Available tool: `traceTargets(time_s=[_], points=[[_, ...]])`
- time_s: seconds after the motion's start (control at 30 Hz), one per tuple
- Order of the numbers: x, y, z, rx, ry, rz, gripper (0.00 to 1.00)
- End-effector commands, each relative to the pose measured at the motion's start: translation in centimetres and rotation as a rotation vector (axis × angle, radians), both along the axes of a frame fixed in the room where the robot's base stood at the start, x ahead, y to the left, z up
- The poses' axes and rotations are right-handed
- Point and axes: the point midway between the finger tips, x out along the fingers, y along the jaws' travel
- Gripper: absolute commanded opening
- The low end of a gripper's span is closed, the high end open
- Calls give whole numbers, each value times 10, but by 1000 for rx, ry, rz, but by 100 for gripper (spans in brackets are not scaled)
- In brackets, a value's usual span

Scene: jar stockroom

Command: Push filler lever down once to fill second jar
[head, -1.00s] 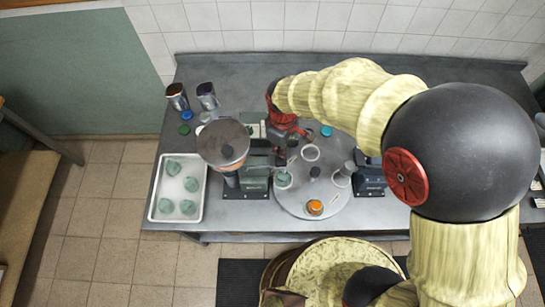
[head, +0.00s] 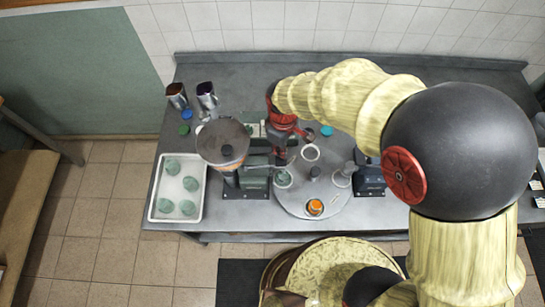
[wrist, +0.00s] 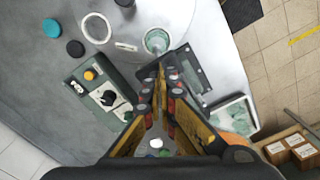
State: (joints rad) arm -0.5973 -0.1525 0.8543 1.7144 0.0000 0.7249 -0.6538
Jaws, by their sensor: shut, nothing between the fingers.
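The filler (head: 223,143), with a round steel hopper, stands left of the round turntable (head: 300,205). My gripper (head: 281,160) is shut and empty, close to the filler's right side; its closed fingers (wrist: 160,72) also show in the wrist view. I cannot make out the lever clearly, nor whether the fingers touch it. A jar with green contents (head: 284,178) stands at the turntable's left edge by the filler; it also shows just beyond the fingertips in the wrist view (wrist: 157,40). An empty open jar (head: 310,152) stands at the turntable's back. An orange-lidded jar (head: 315,207) stands at its front.
A second dark machine (head: 369,175) stands right of the turntable, with a jar (head: 342,179) beside it. A white tray (head: 155,210) with several green lumps lies left. A control box with an orange button (wrist: 90,75) is near my gripper. Loose blue (head: 187,114) and green lids lie behind.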

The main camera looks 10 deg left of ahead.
Motion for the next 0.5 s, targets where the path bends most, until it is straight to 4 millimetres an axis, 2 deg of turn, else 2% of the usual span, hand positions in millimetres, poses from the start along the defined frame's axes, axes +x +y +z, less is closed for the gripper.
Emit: traceTargets(time_s=[0.3, 0.5], points=[[0, 0, -13, 0, 0, 0, 0], [0, 0, -13, 0, 0, 0, 0]])
